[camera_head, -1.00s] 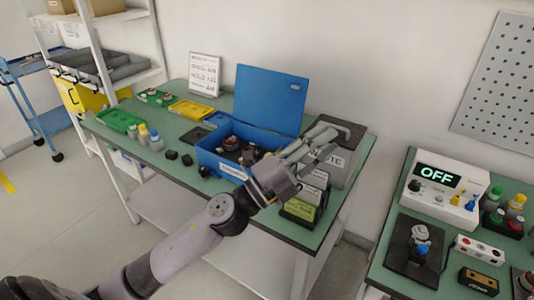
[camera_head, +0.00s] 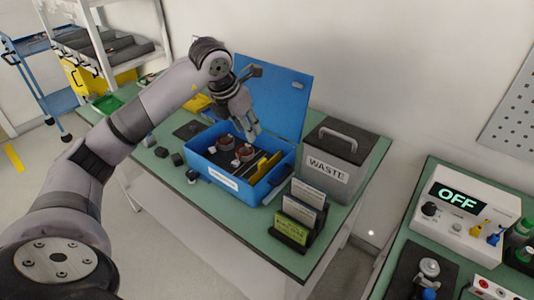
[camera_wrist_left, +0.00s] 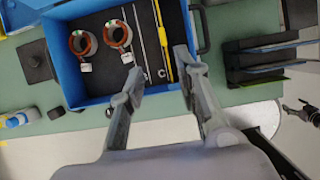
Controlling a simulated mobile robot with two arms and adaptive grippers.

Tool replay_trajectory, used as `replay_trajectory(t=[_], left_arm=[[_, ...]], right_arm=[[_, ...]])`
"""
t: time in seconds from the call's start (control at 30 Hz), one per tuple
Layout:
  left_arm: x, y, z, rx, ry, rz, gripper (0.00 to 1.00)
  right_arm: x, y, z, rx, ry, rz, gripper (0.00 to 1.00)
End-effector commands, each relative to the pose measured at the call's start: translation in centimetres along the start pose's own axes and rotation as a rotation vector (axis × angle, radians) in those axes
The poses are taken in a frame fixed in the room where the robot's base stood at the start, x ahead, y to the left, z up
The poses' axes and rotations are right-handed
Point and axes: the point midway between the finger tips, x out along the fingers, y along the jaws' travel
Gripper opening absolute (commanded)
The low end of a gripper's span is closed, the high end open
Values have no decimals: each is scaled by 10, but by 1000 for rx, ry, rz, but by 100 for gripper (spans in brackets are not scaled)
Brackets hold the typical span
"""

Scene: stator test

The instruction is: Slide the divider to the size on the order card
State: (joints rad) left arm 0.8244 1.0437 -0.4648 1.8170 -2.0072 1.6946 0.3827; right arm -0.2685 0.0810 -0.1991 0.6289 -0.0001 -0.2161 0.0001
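An open blue box (camera_head: 215,178) stands on the green bench, lid raised at the back. Two copper-ringed stators (camera_head: 226,142) sit inside at the left; they also show in the left wrist view (camera_wrist_left: 118,34). A yellow divider (camera_head: 262,167) stands upright in the box's right part; from above it is a thin yellow strip (camera_wrist_left: 162,38) beside pale, thin strips. My left gripper (camera_head: 250,120) is above the box, its fingers apart and empty. In the left wrist view the fingertips (camera_wrist_left: 156,74) straddle the divider's near end in the picture; contact cannot be told.
A card rack (camera_head: 306,232) with a green card and white cards stands at the bench's front right; the writing is too small to read. A grey WASTE bin (camera_head: 358,148) is right of the box. Small dark blocks (camera_head: 177,159) lie left of the box.

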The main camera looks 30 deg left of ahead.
Motion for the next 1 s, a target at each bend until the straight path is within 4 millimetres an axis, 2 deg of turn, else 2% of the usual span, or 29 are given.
replay_trajectory(t=[0.2,0.3,0.43,0.67,0.8,1.0], left_arm=[[39,-2,-1,0,7,-6,30],[61,-3,-1,1,6,-8,30],[90,-4,-1,1,5,-9,30],[136,-4,-1,1,4,-9,30],[155,-4,0,1,2,-8,30],[167,-4,-1,4,1,-7,30]], right_arm=[[-11,-7,44,-1,-65,-9,74],[-16,-9,55,-1,-82,-11,74],[-21,-8,48,-1,-73,-10,74],[-26,-3,14,-2,-22,-5,74],[-29,-3,15,-2,-23,-5,74],[-30,-5,26,-1,-41,-7,74]])
